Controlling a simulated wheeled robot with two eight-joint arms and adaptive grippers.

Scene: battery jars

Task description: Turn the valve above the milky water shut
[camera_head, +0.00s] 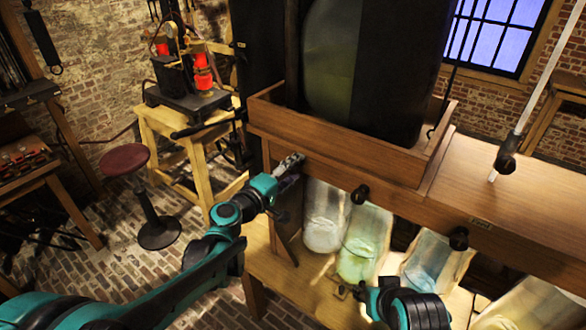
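A glass jar with milky white water (322,232) hangs or stands under the wooden ledge, leftmost of several jars. My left gripper (290,167) is at the ledge's left end, up and left of the milky jar. Its grey fingers are small and seen edge-on, so I cannot tell whether they are open or touching anything. No valve knob shows clearly above the milky water; the gripper and wrist cover that spot. A black valve knob (360,194) sits to the right, above the yellow-green jar (362,250). My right gripper (348,291) is low, in front of the jars, its state unclear.
Another black knob (459,238) is on the ledge near the blue jar (432,265). A pale yellow jar (535,305) is at lower right. A dark tank (370,70) stands in the wooden tray (340,150). A red-topped stool (124,160) stands on open brick floor at left.

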